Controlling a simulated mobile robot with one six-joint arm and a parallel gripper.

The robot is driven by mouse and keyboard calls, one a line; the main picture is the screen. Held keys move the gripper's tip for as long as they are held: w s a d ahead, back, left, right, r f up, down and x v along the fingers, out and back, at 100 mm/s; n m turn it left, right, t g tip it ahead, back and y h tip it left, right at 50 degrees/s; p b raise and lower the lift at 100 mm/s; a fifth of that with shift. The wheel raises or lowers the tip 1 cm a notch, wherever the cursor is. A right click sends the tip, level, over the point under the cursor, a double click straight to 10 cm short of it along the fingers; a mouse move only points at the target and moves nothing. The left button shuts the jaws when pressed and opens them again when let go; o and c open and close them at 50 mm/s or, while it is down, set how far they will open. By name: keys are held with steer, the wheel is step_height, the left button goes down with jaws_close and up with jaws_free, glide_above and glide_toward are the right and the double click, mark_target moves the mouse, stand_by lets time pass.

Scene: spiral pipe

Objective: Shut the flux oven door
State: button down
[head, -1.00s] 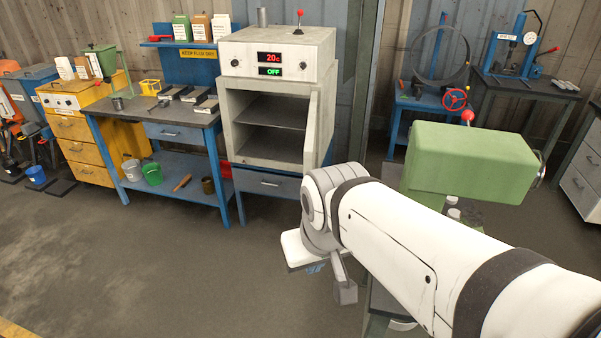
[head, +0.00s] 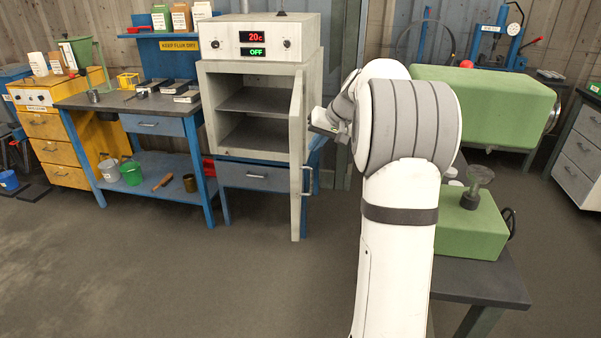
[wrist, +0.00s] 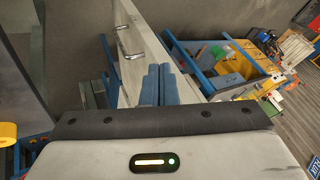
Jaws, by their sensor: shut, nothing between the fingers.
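The flux oven (head: 265,28) is a pale grey box with red and green displays. Its chamber stands open, showing dark shelves. The oven door (head: 297,150) hangs open at the right side, almost edge-on and pointing toward me, with a metal handle (head: 307,181) on its outer face. My gripper (head: 318,128) is just right of the door, on its outer side, partly hidden behind my arm. In the wrist view, the blue fingers (wrist: 160,85) are together and empty beside the pale door panel (wrist: 146,48); whether they touch it I cannot tell.
A blue workbench (head: 130,100) with trays stands left of the oven. A green machine (head: 485,105) and a dark table (head: 480,278) with a green box (head: 470,222) are right of my arm. The floor before the oven is clear.

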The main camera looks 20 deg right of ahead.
steer(key=w+f, duration=0.7)
steer(key=f, duration=0.3)
steer(key=shift+w+d+f+t+b, duration=0.3)
steer(key=shift+d+b, duration=0.05)
steer(key=shift+d, duration=0.05)
